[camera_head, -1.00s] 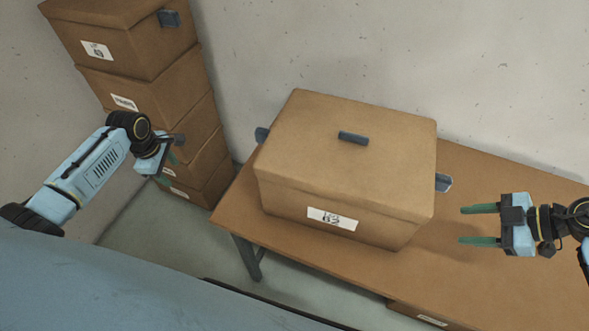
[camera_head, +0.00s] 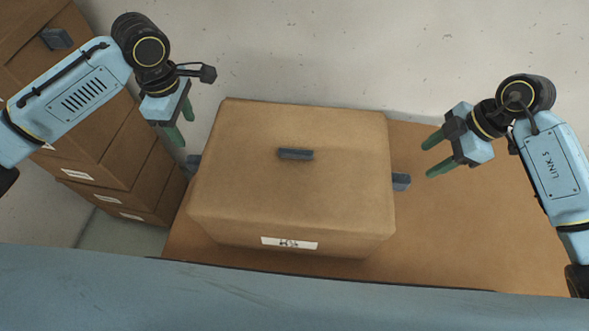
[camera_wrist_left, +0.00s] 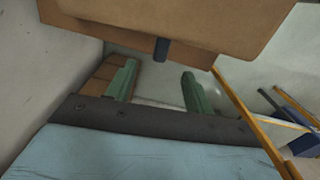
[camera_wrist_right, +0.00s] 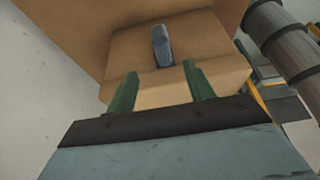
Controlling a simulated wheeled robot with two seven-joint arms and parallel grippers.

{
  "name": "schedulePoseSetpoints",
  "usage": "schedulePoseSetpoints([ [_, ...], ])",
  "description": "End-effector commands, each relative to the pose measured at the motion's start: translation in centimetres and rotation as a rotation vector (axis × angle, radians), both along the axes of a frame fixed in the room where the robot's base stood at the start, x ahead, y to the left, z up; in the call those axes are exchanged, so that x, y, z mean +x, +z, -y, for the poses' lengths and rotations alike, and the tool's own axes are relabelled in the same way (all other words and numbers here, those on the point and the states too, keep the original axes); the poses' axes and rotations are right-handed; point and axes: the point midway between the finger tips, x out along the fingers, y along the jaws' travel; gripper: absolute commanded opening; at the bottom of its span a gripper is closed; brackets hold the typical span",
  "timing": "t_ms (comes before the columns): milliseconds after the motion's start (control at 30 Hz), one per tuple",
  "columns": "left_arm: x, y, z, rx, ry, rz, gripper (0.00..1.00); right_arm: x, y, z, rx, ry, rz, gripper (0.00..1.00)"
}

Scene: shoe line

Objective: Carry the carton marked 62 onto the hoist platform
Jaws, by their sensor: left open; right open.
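The large brown carton (camera_head: 290,200) stands upright on the table in the head view. Its front label (camera_head: 289,243) is too blurred now to read surely. It has a dark handle on top (camera_head: 295,154), one on its left side (camera_head: 194,163) and one on its right side (camera_head: 401,182). My left gripper (camera_head: 187,131) is open and empty, by the left handle; that handle (camera_wrist_left: 160,50) shows ahead of its fingers in the left wrist view. My right gripper (camera_head: 428,162) is open and empty, just right of the right handle, seen ahead in the right wrist view (camera_wrist_right: 162,45). I cannot identify the hoist platform.
A stack of brown cartons (camera_head: 120,150) stands left of the table, close to my left arm. A pale wall (camera_head: 300,50) is behind. The brown table (camera_head: 470,235) is bare right of the carton. An orange bar (camera_wrist_left: 245,115) shows in the left wrist view.

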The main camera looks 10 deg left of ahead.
Motion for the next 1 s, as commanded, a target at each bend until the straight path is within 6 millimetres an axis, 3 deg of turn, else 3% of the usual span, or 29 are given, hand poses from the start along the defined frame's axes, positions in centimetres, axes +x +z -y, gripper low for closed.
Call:
schedulePoseSetpoints([
  [367,-0.2,0.0,0.4,0.008,-0.016,-0.002,0.53,0.0,-0.1,0.0,0.001,0.000,-0.001,0.53],
  [533,-0.2,-1.1,0.4,0.008,-0.015,-0.004,0.53,-0.1,-1.1,-0.4,0.001,-0.001,-0.004,0.53],
  [1000,-0.3,-9.7,0.3,0.009,-0.013,-0.006,0.53,-0.1,-9.1,-3.8,0.003,0.000,-0.004,0.53],
])
